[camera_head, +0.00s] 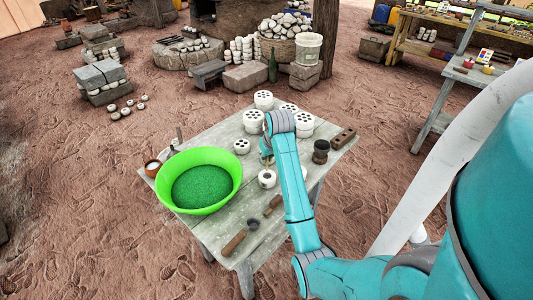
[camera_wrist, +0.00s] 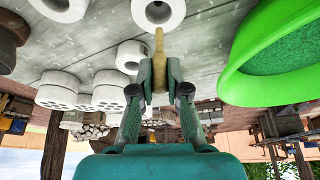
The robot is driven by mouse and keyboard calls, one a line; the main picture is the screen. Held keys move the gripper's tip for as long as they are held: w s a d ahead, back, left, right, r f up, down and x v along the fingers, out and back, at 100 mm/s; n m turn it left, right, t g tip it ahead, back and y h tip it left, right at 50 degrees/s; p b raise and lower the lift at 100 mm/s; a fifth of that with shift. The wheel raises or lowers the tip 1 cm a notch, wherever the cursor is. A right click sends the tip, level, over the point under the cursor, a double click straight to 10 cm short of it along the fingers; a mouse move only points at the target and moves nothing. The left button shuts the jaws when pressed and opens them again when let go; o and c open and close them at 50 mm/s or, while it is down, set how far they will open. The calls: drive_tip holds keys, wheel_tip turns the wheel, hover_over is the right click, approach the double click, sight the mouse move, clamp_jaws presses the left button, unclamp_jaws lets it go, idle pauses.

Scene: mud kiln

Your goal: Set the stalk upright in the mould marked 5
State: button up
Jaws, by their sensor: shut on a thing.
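My gripper (camera_head: 266,157) is shut on the thin tan stalk (camera_wrist: 158,48), also seen in the head view (camera_head: 268,165). The stalk's free end points toward a white ring-shaped mould (camera_head: 267,179) with a dark centre hole. In the wrist view the tip overlaps the near rim of this mould (camera_wrist: 168,20); I cannot tell whether it touches or enters the hole. Another white round piece (camera_wrist: 129,57) stands close to the stalk in the wrist view, and one more (camera_wrist: 62,8) lies at its upper left. No number is readable on any of them.
A big green bowl (camera_head: 165,166) stands left on the table (camera_head: 220,222). Perforated white cylinders (camera_head: 263,99) stand at the back, and a perforated disc (camera_head: 242,146) nearer. A dark pot (camera_head: 321,151) and brown block (camera_head: 343,138) are at right. A wooden roller (camera_head: 233,242) lies in front.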

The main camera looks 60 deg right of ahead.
sight(267, 170)
drive_tip(key=shift+f, duration=2.4)
drive_tip(key=shift+f, duration=0.55)
drive_tip(key=o, duration=0.9)
drive_tip(key=shift+r, duration=0.1)
drive_tip(key=shift+r, duration=3.45)
